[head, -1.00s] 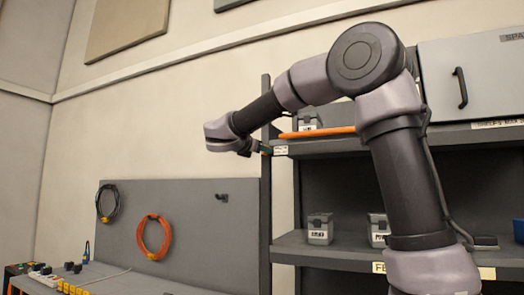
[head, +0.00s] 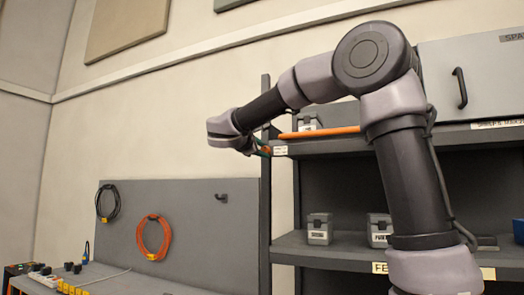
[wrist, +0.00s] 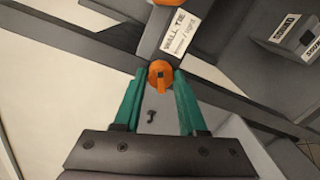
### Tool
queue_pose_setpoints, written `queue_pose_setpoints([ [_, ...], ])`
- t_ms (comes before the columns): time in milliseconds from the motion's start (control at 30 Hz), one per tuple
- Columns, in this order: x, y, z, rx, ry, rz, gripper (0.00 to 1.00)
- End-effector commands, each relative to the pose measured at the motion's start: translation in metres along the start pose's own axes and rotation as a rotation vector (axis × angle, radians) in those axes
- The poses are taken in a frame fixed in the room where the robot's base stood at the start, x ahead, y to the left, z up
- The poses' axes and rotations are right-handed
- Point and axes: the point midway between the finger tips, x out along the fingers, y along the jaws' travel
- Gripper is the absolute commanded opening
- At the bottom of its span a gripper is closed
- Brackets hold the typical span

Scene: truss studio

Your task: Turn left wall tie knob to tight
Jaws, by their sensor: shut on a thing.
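The orange wall tie knob (wrist: 160,73) shows in the wrist view, with a small dark square at its centre. It sits below a white label (wrist: 176,33) reading "WALL TIE" with a second, small line that looks like loose / tight. My gripper (wrist: 157,84) has its two green fingers on either side of the knob and is shut on it. In the head view my gripper (head: 262,149) is at the shelf's left upright; the knob is mostly hidden there, and its exact turn is hard to read.
The shelf unit (head: 345,258) holds small grey boxes (head: 320,229) and an orange rod (head: 319,133). Left of it a grey panel (head: 205,235) carries a black coil and an orange cable coil (head: 153,237). The wall above the panel is clear.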

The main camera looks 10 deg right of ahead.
Motion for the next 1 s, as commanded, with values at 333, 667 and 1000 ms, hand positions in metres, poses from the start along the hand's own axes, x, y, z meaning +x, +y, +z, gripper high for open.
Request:
queue_pose_setpoints([
  [333,-0.0001,-0.0016,0.0003,0.301,0.017,-0.007,0.0],
  [667,-0.0002,-0.0018,0.0001,0.485,0.028,-0.008,0.0],
  [1000,-0.0003,-0.0022,-0.0002,0.548,0.031,-0.01,0.0],
])
